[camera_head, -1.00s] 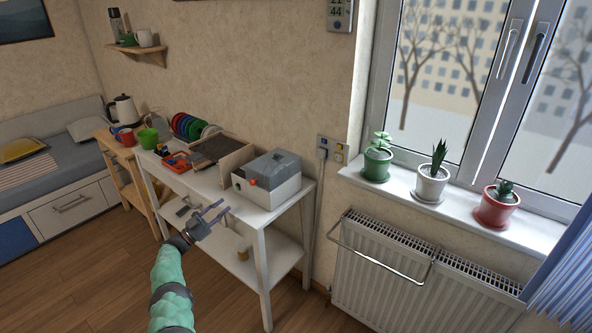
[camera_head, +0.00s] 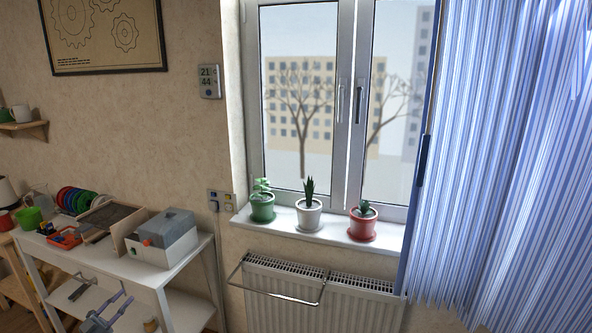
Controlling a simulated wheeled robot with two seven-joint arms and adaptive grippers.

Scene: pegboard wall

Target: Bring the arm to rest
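My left gripper (camera_head: 112,306) shows at the lower left edge of the head view, in front of the white table's lower shelf. Its two fingers are spread apart with nothing between them, so it is open and empty. Most of the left arm is below the picture. My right arm and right gripper do not show.
A white table (camera_head: 165,280) holds a grey-lidded box (camera_head: 165,238), a red tray (camera_head: 64,238) and coloured plates (camera_head: 75,199). A radiator (camera_head: 300,299) stands under a windowsill (camera_head: 300,233) with several potted plants. A blue curtain (camera_head: 500,160) hangs at right.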

